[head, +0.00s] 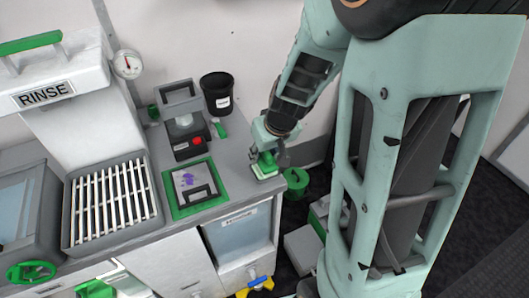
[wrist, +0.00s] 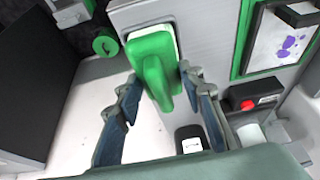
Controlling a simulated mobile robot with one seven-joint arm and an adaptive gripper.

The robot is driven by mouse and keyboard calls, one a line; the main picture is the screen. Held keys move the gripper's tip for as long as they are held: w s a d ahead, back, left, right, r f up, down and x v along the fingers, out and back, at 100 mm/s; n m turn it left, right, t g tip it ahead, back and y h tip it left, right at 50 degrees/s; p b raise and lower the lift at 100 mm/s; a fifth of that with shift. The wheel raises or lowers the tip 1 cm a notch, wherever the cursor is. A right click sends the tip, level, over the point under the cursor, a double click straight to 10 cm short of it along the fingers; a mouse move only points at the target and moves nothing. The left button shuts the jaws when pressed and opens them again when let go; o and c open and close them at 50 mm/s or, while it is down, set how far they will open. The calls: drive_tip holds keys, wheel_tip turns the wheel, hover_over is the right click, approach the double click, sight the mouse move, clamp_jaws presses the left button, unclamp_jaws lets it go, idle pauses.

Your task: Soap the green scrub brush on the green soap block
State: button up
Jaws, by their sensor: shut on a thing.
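My gripper (head: 268,148) is at the right front corner of the grey counter, pointing down. It is shut on the green scrub brush (head: 264,164). In the wrist view the brush (wrist: 155,65) shows as a green body with a raised grip between the two fingers (wrist: 160,95). A pale strip shows along the brush's far edge, at its underside. The brush is at or just above the counter top; I cannot tell whether it touches anything below. I cannot pick out the green soap block; it may be hidden under the brush.
A green-framed panel (head: 175,207) with a purple-stained plate lies left of my gripper. Behind it stand a grey device with a red button (head: 197,141) and a black cup (head: 217,90). A slatted rack (head: 112,240) is farther left. A green round fitting (head: 295,180) is beyond the counter's right edge.

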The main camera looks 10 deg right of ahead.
drive_tip(key=shift+r+p, duration=2.25)
drive_tip(key=shift+r, duration=1)
drive_tip(key=shift+s+a+r+m+p, duration=0.15)
drive_tip(key=shift+m+p, duration=0.35)
drive_tip(key=shift+p, duration=0.45)
drive_tip(key=shift+s+m+h+p, duration=0.2)
drive_tip(key=shift+m+h+p, duration=0.3)
drive_tip(key=shift+p, duration=0.45)
drive_tip(key=shift+f, duration=0.2)
